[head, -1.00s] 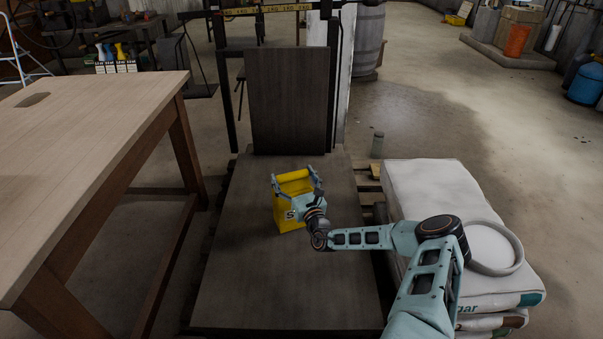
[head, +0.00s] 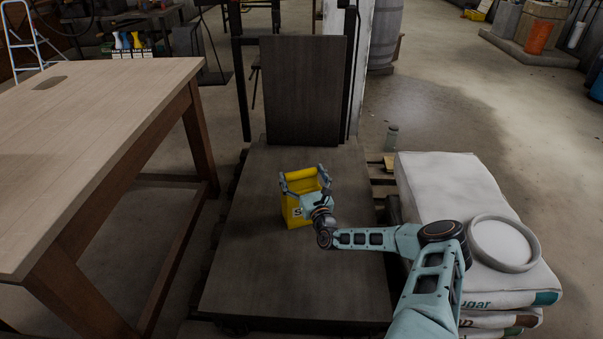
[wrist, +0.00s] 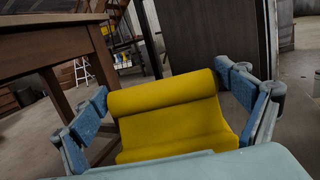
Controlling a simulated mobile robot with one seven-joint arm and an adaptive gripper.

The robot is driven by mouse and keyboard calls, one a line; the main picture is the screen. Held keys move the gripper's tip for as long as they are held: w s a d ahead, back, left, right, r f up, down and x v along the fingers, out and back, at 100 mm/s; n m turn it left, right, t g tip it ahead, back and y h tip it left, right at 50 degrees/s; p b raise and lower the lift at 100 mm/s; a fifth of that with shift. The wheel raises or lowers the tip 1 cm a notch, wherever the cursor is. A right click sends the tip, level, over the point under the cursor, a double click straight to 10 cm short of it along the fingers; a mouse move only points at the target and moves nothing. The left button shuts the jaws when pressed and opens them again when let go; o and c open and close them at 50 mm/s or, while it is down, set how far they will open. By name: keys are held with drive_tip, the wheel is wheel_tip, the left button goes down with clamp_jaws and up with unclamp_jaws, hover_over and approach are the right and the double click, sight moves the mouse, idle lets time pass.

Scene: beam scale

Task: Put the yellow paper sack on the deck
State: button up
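The yellow paper sack (head: 297,208) is upright, with a rolled top and a white label low on its front. It is over the middle of the dark wooden deck (head: 260,285); I cannot tell whether its base touches the boards. My gripper (head: 305,178) is around the sack's top, one finger at each end of the roll. In the wrist view the sack (wrist: 170,125) fills the space between the fingertips (wrist: 162,82), which appear to press on the roll's ends. The sack's underside is hidden.
A dark upright board (head: 303,90) stands at the deck's back edge. A wooden table (head: 90,130) is at the left. White sugar sacks (head: 440,190) with a round pale dish (head: 503,243) on top are stacked at the right. The front of the deck is bare.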

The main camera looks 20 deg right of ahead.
drive_tip(key=shift+o, duration=0.3)
drive_tip(key=s+f+p, duration=0.1)
drive_tip(key=s+p, duration=0.2)
drive_tip(key=s, duration=0.9)
drive_tip(key=shift+f+p, duration=0.4)
drive_tip(key=shift+w+a, duration=0.1)
